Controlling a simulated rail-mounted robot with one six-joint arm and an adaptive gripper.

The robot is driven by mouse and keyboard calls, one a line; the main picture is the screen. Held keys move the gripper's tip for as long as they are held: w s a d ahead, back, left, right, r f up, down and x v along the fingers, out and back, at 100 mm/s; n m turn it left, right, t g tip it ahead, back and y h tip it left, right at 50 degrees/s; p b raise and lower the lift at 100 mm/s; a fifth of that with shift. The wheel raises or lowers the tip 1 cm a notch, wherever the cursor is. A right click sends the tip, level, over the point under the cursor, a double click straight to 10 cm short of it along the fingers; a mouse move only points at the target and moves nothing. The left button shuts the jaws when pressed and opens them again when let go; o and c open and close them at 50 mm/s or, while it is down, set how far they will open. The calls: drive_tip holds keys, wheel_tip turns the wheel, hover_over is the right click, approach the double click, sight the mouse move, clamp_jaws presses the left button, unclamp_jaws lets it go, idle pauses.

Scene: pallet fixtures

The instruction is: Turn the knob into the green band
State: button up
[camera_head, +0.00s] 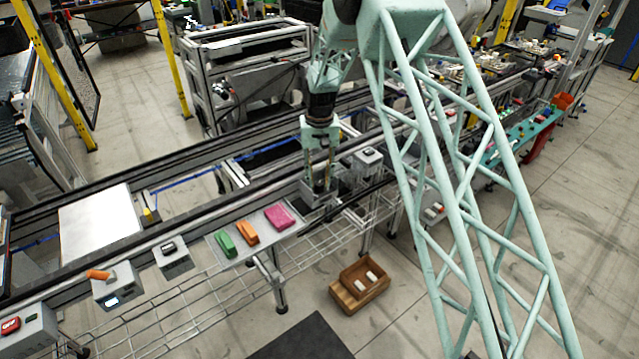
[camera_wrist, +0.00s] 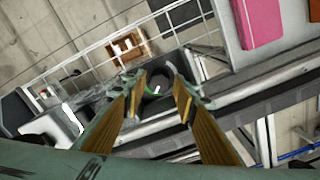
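A dark round knob (camera_wrist: 160,84) shows between my fingertips in the wrist view, partly shadowed. A short green arc (camera_wrist: 155,91), which looks like the green band, lies beside it. My gripper (camera_wrist: 160,88) has its two fingers apart, one on each side of the knob. I cannot tell whether they touch it. In the head view my gripper (camera_head: 319,188) points down over a grey box (camera_head: 318,199) at the rail's front edge. The fingers hide the knob there, and no pointer position can be read.
Left of the gripper, a grey tray holds a pink block (camera_head: 281,217), an orange block (camera_head: 248,232) and a green block (camera_head: 225,244). Another grey box (camera_head: 368,158) stands close on the right. Further left are boxes with an orange handle (camera_head: 98,274) and a red switch (camera_head: 11,325).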

wheel_tip(320, 180, up, 10)
drive_tip(key=shift+f, duration=0.2)
drive_tip(key=shift+r, duration=0.1)
idle(0.6)
wheel_tip(320, 180, up, 19)
drive_tip(key=t, duration=0.1)
hover_over(320, 184)
drive_tip(key=s+d, duration=0.9)
drive_tip(key=s, duration=0.2)
drive_tip(key=s+d+r+t, duration=0.1)
drive_tip(key=s+d+r, duration=0.6)
drive_tip(key=s+r, duration=0.5)
drive_tip(key=s+d+r+m+b, duration=0.1)
drive_tip(key=s+d+r, duration=0.15)
drive_tip(key=s, duration=0.65)
drive_tip(key=s+d+r, duration=0.1)
drive_tip(key=s+d, duration=0.2)
drive_tip(key=s, duration=0.6)
drive_tip(key=s+d+f+t, duration=0.1)
drive_tip(key=s+d, duration=0.1)
drive_tip(key=s, duration=0.8)
drive_tip(key=s+d+f+t, duration=0.1)
drive_tip(key=s+d+f, duration=0.1)
drive_tip(key=s, duration=0.8)
drive_tip(key=shift+b, duration=0.45)
